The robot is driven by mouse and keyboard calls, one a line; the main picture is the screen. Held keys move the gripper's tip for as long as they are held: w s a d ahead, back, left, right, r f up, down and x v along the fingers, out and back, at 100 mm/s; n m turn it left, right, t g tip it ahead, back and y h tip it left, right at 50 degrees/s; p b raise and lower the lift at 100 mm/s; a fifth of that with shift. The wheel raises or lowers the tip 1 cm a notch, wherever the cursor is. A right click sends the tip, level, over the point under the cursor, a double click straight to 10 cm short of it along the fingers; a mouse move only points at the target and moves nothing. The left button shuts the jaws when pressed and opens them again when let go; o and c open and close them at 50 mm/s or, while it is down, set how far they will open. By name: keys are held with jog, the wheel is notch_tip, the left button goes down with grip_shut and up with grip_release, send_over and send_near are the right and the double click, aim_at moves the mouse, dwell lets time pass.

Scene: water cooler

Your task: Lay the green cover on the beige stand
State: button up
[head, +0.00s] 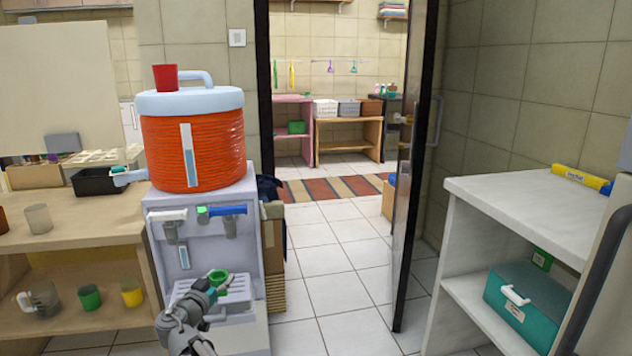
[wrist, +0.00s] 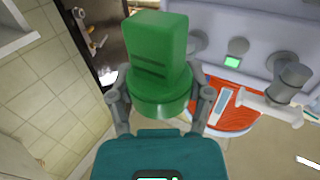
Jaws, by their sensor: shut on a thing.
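A green piece, which I take to be the green cover (head: 218,277), is held at the end of my arm in front of the dispenser. In the wrist view the green cover (wrist: 160,60) has a blocky upper part with dark slots and a rounder part below. My gripper (head: 212,286) is shut on it, and its grey fingers (wrist: 160,104) press the round part from both sides. I cannot tell for sure which thing is the beige stand. A beige holed rack (head: 100,157) stands on the left table, partly behind the cooler.
An orange cooler (head: 188,150) with a red cup (head: 165,77) on top sits on a grey dispenser (head: 240,250) with taps. A wooden table (head: 70,235) is left. A white shelf (head: 500,205) with a teal box (head: 530,305) is right. Tiled floor between is clear.

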jog(key=shift+w+r, duration=0.15)
jog(key=shift+r, duration=0.1)
notch_tip(320, 180, up, 40)
jog(key=p, duration=4)
jog(key=shift+d, duration=0.1)
jog(key=w+d+f+m+g+h+b, duration=0.1)
jog(key=w+d+m+h, duration=0.15)
jog(key=d, duration=0.95)
jog(key=w+d+f+m+g+h+b, duration=0.1)
jog(key=w+d+g+h, duration=0.15)
jog(key=d, duration=0.95)
jog(key=w+d+f+m+g+h+b, duration=0.1)
jog(key=w+d+m+h, duration=0.15)
jog(key=d, duration=0.95)
jog(key=s+d+f+m+g+h+b, duration=0.1)
jog(key=s+d, duration=0.6)
jog(key=d, duration=1.1)
jog(key=s+d+f+m+g+h+b, duration=0.1)
jog(key=s+d+m+g+h, duration=0.3)
jog(key=d, duration=1.4)
jog(key=s+m+g, duration=0.1)
jog(key=s+g, duration=0.2)
jog(key=shift+d+f+g, duration=0.25)
jog(key=shift+d+g, duration=0.1)
jog(key=shift+d, duration=0.05)
jog(key=shift+w, duration=0.1)
